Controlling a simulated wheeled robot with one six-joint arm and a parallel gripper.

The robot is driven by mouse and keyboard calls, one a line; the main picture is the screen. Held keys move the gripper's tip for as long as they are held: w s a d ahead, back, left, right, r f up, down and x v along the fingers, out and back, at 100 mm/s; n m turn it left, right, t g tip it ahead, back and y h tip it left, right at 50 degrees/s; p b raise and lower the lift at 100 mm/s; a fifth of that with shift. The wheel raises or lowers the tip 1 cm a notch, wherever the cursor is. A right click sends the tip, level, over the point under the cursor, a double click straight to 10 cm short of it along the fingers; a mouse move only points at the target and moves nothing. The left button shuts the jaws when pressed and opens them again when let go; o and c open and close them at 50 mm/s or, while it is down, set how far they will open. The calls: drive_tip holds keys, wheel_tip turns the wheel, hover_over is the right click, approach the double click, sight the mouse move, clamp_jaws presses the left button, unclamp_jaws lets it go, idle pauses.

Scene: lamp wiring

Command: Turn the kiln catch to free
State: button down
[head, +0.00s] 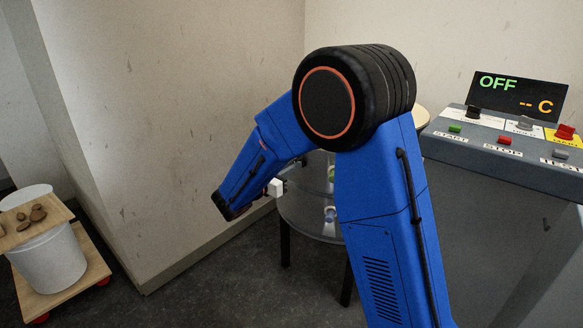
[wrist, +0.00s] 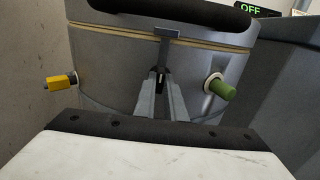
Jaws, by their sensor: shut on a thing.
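The kiln (head: 308,218) is a round grey drum on dark legs, partly hidden behind my blue arm in the head view. In the wrist view its grey wall (wrist: 115,75) fills the middle, with a pale seam below a dark lid edge. The catch (wrist: 166,42) is a narrow grey upright bar with a wider top, crossing the seam. My gripper (wrist: 160,76) points at the kiln and is shut on the lower part of the catch, which the fingers partly hide. In the head view the fingertips are not clearly visible.
A yellow fitting (wrist: 61,82) and a green knob (wrist: 221,89) stick out either side of the catch. A grey control console (head: 500,150) stands right, its display (head: 517,95) reading OFF. A white bucket (head: 50,265) under a board of brown lumps stands left. Floor between is clear.

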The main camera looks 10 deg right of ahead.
drive_tip(key=m, duration=1.8)
drive_tip(key=shift+s+d+f, duration=0.15)
drive_tip(key=shift+s+f, duration=0.05)
drive_tip(key=shift+f, duration=0.1)
idle(0.4)
drive_tip(key=c, duration=1.8)
unclamp_jaws()
